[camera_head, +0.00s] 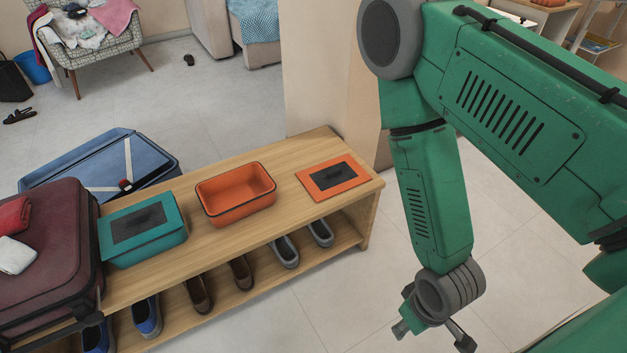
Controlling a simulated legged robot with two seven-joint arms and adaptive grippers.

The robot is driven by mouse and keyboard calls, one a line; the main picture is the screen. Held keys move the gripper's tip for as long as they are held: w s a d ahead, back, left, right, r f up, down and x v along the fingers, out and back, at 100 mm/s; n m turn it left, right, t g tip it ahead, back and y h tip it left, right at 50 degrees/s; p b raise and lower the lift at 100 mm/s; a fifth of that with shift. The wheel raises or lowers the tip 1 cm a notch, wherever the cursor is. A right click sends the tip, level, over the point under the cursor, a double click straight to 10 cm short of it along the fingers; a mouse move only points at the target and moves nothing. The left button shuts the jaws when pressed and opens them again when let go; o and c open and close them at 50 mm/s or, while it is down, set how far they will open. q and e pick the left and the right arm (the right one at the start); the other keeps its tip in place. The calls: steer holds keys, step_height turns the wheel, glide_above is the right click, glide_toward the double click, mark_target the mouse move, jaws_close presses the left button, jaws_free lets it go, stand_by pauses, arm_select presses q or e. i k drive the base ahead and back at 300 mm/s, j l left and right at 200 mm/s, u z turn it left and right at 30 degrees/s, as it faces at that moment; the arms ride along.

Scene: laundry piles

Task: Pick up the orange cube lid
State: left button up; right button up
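The orange lid (312,186) lies flat on the right end of the wooden bench, with a dark panel in its middle. The open orange box (236,212) stands on the bench just left of the lid, and it looks empty. My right gripper (432,336) hangs in front and to the right of the bench, well apart from the lid. Its fingers are spread and nothing shows between them. My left gripper is not in view.
The wooden bench (290,150) has shoes on its lower shelf. A teal box with its lid on (165,245) and a maroon suitcase (60,245) stand farther left. An open blue suitcase (75,168) lies behind. A wall corner (325,80) rises behind the lid.

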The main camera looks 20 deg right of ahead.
mark_target(323, 182)
steer(key=i+l+u, duration=0.1)
steer(key=l+u, duration=0.9)
steer(key=l, duration=4.1)
steer(key=k+z, duration=0.05)
steer(key=k, duration=0.05)
